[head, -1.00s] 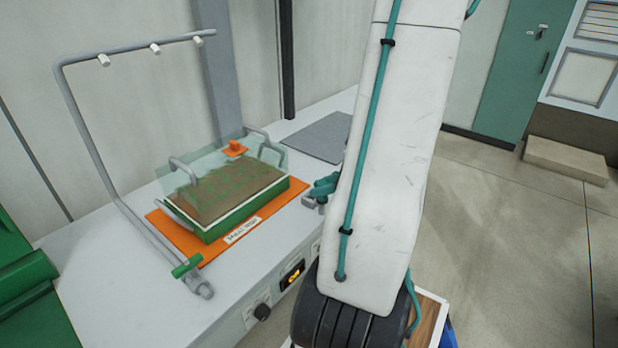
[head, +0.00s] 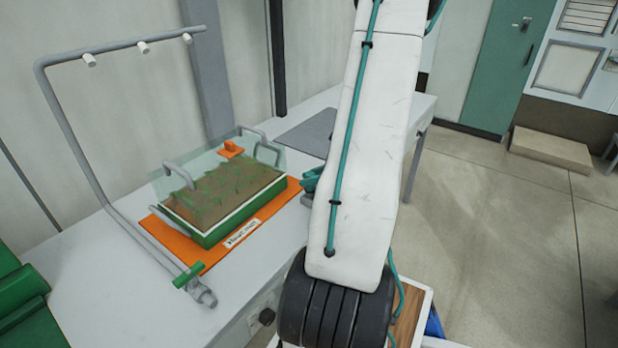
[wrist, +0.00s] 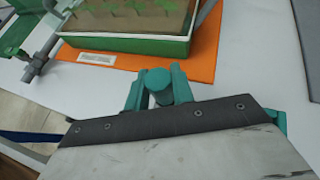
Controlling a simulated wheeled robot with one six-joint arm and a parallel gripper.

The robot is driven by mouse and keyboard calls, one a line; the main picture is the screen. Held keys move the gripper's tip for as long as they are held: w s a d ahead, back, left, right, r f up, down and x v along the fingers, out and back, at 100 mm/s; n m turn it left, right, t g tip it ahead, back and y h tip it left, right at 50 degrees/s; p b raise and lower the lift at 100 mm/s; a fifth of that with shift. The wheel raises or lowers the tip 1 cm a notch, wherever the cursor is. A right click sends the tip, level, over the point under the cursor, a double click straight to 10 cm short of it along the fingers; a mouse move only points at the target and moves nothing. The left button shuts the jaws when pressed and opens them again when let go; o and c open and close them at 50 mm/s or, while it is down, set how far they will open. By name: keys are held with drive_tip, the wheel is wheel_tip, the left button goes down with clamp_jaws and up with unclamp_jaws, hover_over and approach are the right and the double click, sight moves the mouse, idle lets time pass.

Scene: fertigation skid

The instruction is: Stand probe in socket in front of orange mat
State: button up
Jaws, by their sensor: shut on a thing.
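My gripper (wrist: 158,88) is shut on a teal round-topped piece (wrist: 157,80), seen nearly end-on in the wrist view; it appears to be the probe. Its lower part is hidden. The orange mat (head: 200,258) lies on the pale bench under a green planting tray, with a label at its front edge. In the wrist view the mat (wrist: 200,66) is beyond my fingers, across a strip of bare bench top. In the head view my arm covers most of the gripper; only a teal part shows right of the mat. I cannot make out the socket in either view.
A grey pipe frame (head: 92,165) with white nozzles rises on the left. A dark grey pad (head: 305,135) lies behind. Open floor is at right.

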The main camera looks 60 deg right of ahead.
drive_tip(key=shift+f, duration=0.1)
drive_tip(key=o, duration=1)
